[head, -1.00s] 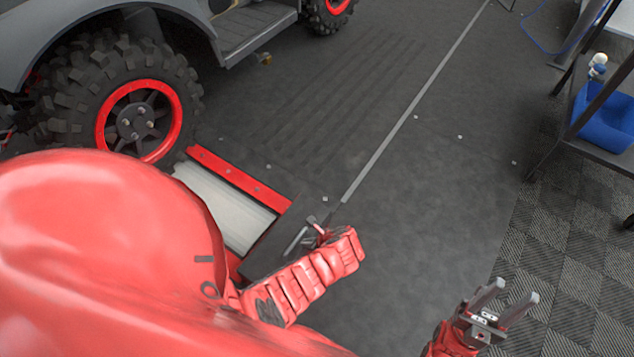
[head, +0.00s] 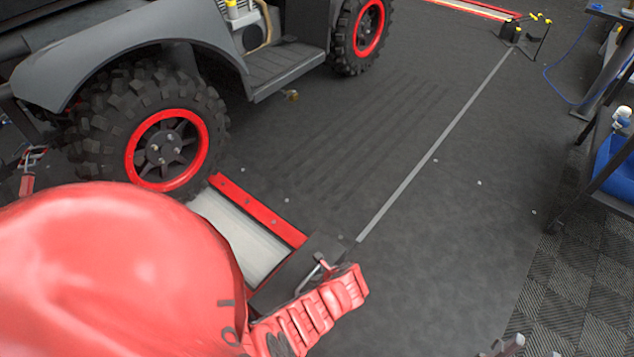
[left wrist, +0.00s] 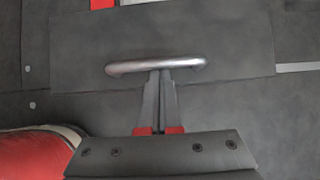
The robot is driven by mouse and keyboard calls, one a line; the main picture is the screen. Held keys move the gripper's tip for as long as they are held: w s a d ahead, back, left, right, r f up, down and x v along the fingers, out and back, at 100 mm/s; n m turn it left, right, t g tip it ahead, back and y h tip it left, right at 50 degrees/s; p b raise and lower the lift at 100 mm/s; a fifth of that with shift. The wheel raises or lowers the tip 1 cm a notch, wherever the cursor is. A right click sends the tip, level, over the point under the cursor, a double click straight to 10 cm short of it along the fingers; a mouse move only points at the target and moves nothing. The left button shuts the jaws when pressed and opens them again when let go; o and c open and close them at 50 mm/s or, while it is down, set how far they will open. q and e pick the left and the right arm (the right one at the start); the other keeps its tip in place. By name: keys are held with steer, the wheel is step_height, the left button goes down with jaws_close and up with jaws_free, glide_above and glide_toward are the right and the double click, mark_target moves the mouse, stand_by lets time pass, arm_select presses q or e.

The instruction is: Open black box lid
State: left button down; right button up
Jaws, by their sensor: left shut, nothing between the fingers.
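The black box (head: 295,268) sits at the near end of the roller bed on the floor, its lid lying flat. A metal bar handle is on the lid (left wrist: 230,50) and shows in the left wrist view (left wrist: 157,65). My left gripper (left wrist: 158,74) is shut and empty, its fingertips at the middle of the handle; I cannot tell whether they pass under the bar. In the head view my red left forearm hides part of the box and most of that gripper. My right gripper (head: 532,348) is mostly cut off at the bottom edge, its fingertips apart.
White rollers (head: 240,235) with a red edge strip (head: 258,210) lie beside the box, below a vehicle's large wheel (head: 165,150). A dark table frame with a blue bin (head: 615,170) stands at the right. The floor between is mostly clear.

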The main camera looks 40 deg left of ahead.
arm_select(q)
steer(key=shift+a+r+p, duration=0.25)
steer(key=shift+r+p, duration=0.3)
steer(key=shift+p, duration=0.25)
steer(key=a+r+h+p, duration=0.1)
steer(key=p, duration=0.1)
steer(key=r+h+p, duration=0.1)
steer(key=r+p, duration=0.1)
steer(key=p, duration=0.1)
steer(key=a+r+h+p, duration=0.1)
steer(key=p, duration=0.1)
steer(key=shift+w+a+r+h+p, duration=0.1)
steer(key=shift+a+r+h+p, duration=0.2)
steer(key=shift+h+p, duration=0.1)
steer(key=w+a+r+h+b, duration=0.1)
steer(key=a+r+h+b, duration=0.2)
steer(key=a+b, duration=0.9)
steer(key=shift+a, duration=1.55)
steer(key=shift+w, duration=0.1)
